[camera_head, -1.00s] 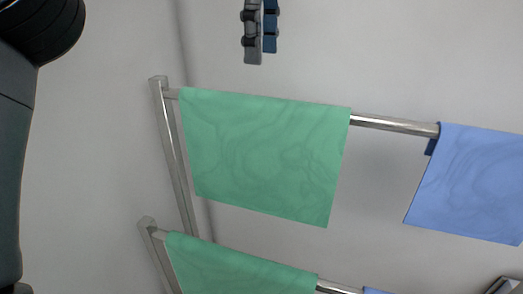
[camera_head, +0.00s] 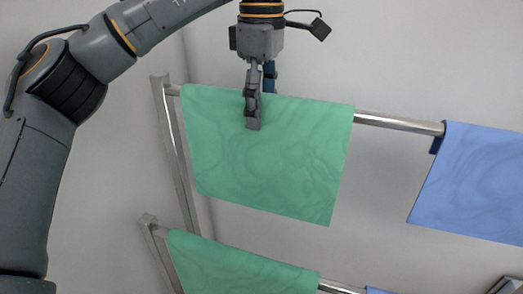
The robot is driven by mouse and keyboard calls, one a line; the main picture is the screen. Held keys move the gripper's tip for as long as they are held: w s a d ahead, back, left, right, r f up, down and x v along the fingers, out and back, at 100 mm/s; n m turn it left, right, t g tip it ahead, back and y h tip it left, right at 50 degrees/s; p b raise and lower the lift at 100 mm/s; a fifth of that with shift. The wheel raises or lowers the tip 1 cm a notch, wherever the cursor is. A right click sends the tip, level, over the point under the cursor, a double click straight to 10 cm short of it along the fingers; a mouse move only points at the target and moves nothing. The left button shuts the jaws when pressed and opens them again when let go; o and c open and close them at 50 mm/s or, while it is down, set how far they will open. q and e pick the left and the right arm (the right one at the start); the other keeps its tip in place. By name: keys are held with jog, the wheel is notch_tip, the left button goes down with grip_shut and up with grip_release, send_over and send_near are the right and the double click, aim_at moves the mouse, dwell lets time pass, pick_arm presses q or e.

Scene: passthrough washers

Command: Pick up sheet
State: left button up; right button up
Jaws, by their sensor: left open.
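A green sheet (camera_head: 265,165) hangs over the upper metal rail at the centre. A second green sheet (camera_head: 235,268) hangs on the lower rail, cut off by the bottom edge. A blue sheet (camera_head: 475,185) hangs on the upper rail at the right. My left gripper (camera_head: 261,97) points down over the top edge of the upper green sheet. It is open, with one finger in front of the sheet and the other behind it, partly hidden. I cannot tell whether the fingers touch the cloth. My right gripper is not in view.
The upper rail (camera_head: 400,124) shows bare between the green and blue sheets. Metal posts (camera_head: 172,140) support the rails at the left. A plain grey wall (camera_head: 400,50) is behind. A small blue piece of another sheet shows at the bottom edge.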

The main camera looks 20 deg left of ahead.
pick_arm(q)
jog(key=shift+w+a+f, duration=0.1)
jog(key=shift+f, duration=0.45)
jog(key=shift+c, duration=1.1)
grip_shut()
jog(key=shift+r, duration=0.15)
